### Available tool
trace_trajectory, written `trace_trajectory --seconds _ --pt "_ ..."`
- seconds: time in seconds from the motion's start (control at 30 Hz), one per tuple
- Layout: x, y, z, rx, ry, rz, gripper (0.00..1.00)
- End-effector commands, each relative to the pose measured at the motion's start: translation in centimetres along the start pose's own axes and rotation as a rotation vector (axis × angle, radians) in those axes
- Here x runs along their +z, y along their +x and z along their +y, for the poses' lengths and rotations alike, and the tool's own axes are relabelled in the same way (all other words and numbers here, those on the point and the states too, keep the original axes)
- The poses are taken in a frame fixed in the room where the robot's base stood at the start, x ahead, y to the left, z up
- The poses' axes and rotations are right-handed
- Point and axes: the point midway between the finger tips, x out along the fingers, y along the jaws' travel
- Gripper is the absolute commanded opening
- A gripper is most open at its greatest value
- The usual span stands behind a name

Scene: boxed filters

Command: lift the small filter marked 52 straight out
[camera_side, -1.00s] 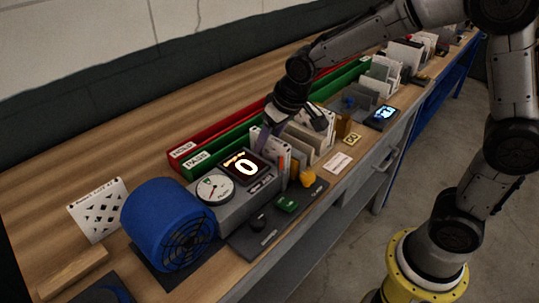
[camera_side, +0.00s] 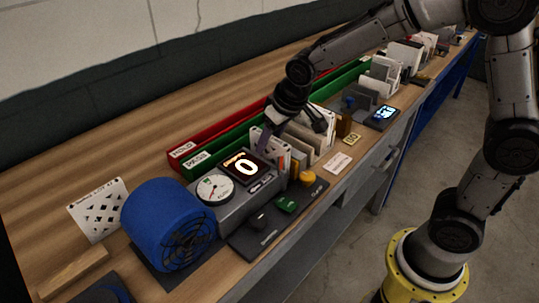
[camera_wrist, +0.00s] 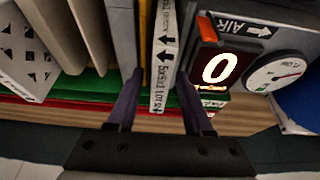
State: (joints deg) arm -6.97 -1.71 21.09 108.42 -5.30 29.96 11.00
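A row of boxed filters stands on edge on the bench, below my gripper in the side view. In the wrist view a white filter edge (camera_wrist: 163,60) with black arrows and a printed label lies between my fingers. Its marking is too blurred for me to read a 52. A thin yellow-orange edge (camera_wrist: 143,32) stands beside it. My gripper (camera_wrist: 160,78) is open, with its two dark fingers apart around these edges. In the side view my gripper (camera_side: 292,130) is at the filter row, and its fingers hide part of it.
The gauge box with a display reading 0 (camera_side: 245,166) stands close to the row. A blue fan (camera_side: 165,220) is at left. Green PASS (camera_side: 205,168) and red HOLD (camera_side: 190,147) trays run behind. Wider filter panels (camera_wrist: 93,30) stand left in the wrist view.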

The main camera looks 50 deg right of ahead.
Motion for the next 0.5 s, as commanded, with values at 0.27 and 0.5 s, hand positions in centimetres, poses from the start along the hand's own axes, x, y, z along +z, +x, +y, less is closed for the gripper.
trace_trajectory --seconds 0.27,0.5 --pt "-0.01 -0.01 0.00 0.000 0.000 0.000 0.00" --pt "-0.02 -0.01 0.00 0.000 0.000 0.000 0.00"
